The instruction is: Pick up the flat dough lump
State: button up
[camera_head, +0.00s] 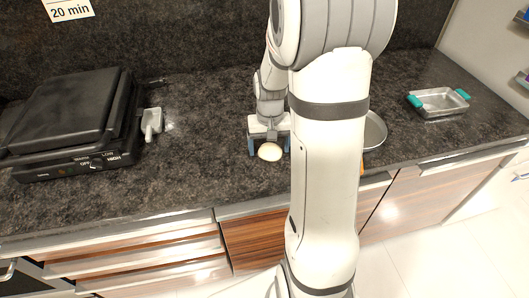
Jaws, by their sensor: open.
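The flat dough lump (270,152) is a pale, cream-coloured rounded piece on the dark countertop, near its front edge. My gripper (269,146) is open, with its blue-tipped fingers on the left and right of the dough. I cannot tell whether the fingers touch it. My arm's large white links stand in front and hide the counter just right of the gripper.
A black grill (72,118) stands on the left of the dark counter (200,170), with a small grey scoop (151,122) beside it. A round metal dish (375,130) is partly hidden behind my arm. A metal tray with teal handles (439,103) lies at right.

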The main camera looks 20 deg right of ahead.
jog(key=shift+c, duration=0.5)
jog(key=c, duration=1)
